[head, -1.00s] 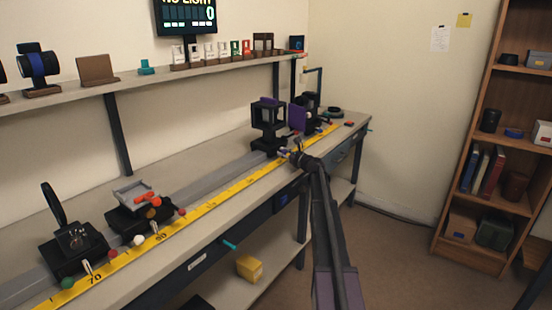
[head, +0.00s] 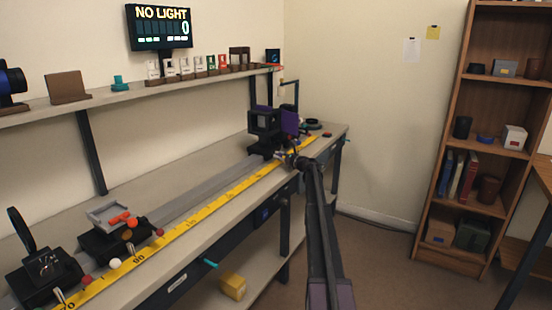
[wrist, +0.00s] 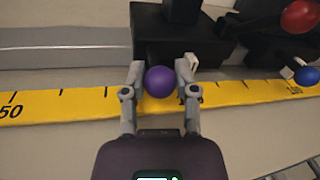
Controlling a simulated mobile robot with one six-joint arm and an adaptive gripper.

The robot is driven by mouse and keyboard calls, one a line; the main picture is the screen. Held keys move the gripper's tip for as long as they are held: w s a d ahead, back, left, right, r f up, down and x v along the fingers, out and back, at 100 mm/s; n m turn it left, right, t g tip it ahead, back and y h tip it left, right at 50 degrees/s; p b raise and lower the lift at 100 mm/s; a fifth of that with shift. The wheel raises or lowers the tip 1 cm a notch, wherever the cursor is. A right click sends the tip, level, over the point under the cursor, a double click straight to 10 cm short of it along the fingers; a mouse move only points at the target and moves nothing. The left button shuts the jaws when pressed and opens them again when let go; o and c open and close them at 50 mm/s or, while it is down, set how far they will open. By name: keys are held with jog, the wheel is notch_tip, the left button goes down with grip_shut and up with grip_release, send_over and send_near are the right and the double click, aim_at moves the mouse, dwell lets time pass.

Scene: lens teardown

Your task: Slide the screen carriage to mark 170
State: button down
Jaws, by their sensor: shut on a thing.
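My gripper (wrist: 158,82) is shut on a purple ball knob (wrist: 160,81) in the wrist view, with one finger on each side. The knob is at the front of a black carriage (wrist: 175,42), right of the printed "50" on the yellow scale (wrist: 60,103). The carriage's mark number is not readable. In the head view my gripper (head: 289,158) is at the far part of the bench, by black carriages (head: 264,147). A purple panel (head: 290,122) stands there; my arm and the carriages partly hide this area.
A red knob (wrist: 300,15) and a blue knob (wrist: 306,76) are close to the right. The grey rail (wrist: 65,45) is clear to the left. Nearer carriages (head: 45,272) stand at the bench's left. The display (head: 160,27) reads "NO LIGHT" and 0.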

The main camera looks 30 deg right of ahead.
jog(key=shift+d, duration=0.1)
jog(key=shift+c, duration=1.9)
grip_release()
jog(key=v, duration=1.2)
